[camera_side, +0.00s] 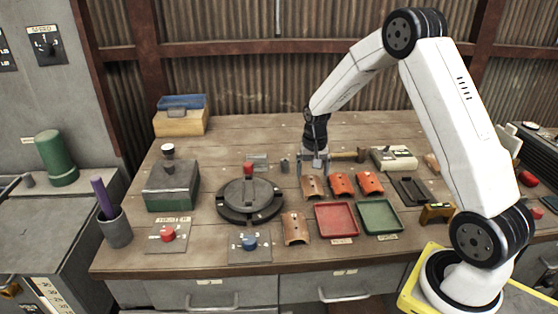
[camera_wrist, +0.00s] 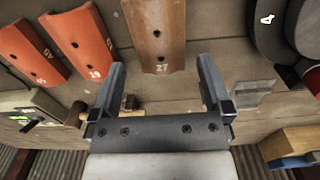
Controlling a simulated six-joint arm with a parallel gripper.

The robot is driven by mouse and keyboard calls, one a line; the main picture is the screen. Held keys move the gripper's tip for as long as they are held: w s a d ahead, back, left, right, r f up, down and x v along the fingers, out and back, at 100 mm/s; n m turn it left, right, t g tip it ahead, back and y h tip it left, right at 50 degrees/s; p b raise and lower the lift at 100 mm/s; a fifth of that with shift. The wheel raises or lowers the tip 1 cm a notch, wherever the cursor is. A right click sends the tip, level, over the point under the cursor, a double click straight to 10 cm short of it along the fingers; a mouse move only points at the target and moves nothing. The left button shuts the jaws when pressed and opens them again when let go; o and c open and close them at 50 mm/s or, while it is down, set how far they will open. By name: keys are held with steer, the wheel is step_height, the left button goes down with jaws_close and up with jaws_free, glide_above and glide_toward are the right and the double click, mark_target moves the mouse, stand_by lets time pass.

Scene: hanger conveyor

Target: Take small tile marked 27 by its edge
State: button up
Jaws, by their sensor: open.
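The tile marked 27 (camera_wrist: 158,28) is a brown curved tile with two dark holes; its marked edge faces my gripper in the wrist view. In the side view it is the leftmost of three tiles in a row (camera_side: 313,187). My gripper (camera_wrist: 160,66) is open and empty, with one finger on each side of the tile's marked edge. In the side view my gripper (camera_side: 314,166) is pointed down just behind that tile. I cannot tell whether the fingers touch the tile.
Two orange tiles (camera_wrist: 80,40) (camera_wrist: 28,50) lie beside it. Another brown tile (camera_side: 295,228) lies nearer the front. A red tray (camera_side: 336,220) and a green tray (camera_side: 380,216) are in front. A dark turntable (camera_side: 249,199) stands left; a hammer (camera_side: 345,155) lies behind.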

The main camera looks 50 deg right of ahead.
mark_target(312, 183)
steer(key=shift+f, duration=2.5)
steer(key=shift+c, duration=0.2)
steer(key=c, duration=1)
steer(key=shift+c, duration=0.2)
steer(key=shift+r, duration=0.1)
steer(key=shift+r, duration=0.75)
steer(key=s+r, duration=0.1)
steer(key=r, duration=0.1)
steer(key=s+a+r, duration=0.1)
steer(key=s+r, duration=0.1)
steer(key=r, duration=0.1)
steer(key=s+r, duration=0.2)
steer(key=shift+a+r, duration=0.3)
steer(key=s+a+r, duration=0.2)
steer(key=s+r, duration=0.1)
steer(key=s, duration=0.5)
steer(key=shift+s+a+r, duration=0.2)
steer(key=shift+a+r, duration=0.15)
steer(key=shift+a, duration=0.05)
